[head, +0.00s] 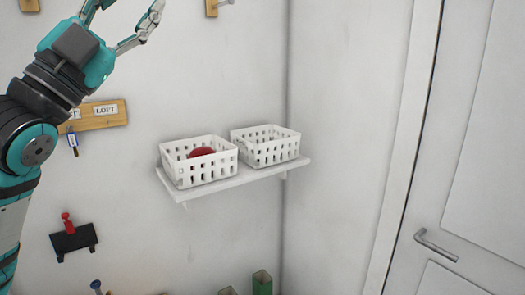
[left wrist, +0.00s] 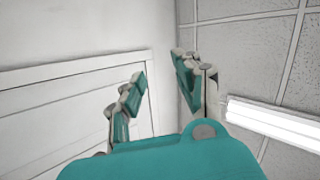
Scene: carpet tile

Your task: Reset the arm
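My left arm comes in from the left of the head view and is raised. My left gripper (head: 127,8) is high against the pale wall, near the top edge, with part of one finger cut off. In the left wrist view, the gripper (left wrist: 160,68) has its two teal and grey fingers spread apart with nothing between them. It is open and empty, and points up toward the ceiling. My right gripper is in neither view.
A white shelf (head: 238,180) carries two white baskets; the left basket (head: 205,172) holds a red object (head: 202,152), and the right basket (head: 268,150) shows no contents. A wooden key rack (head: 103,113) and a black holder (head: 73,240) are on the wall. A white door (head: 480,170) stands right.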

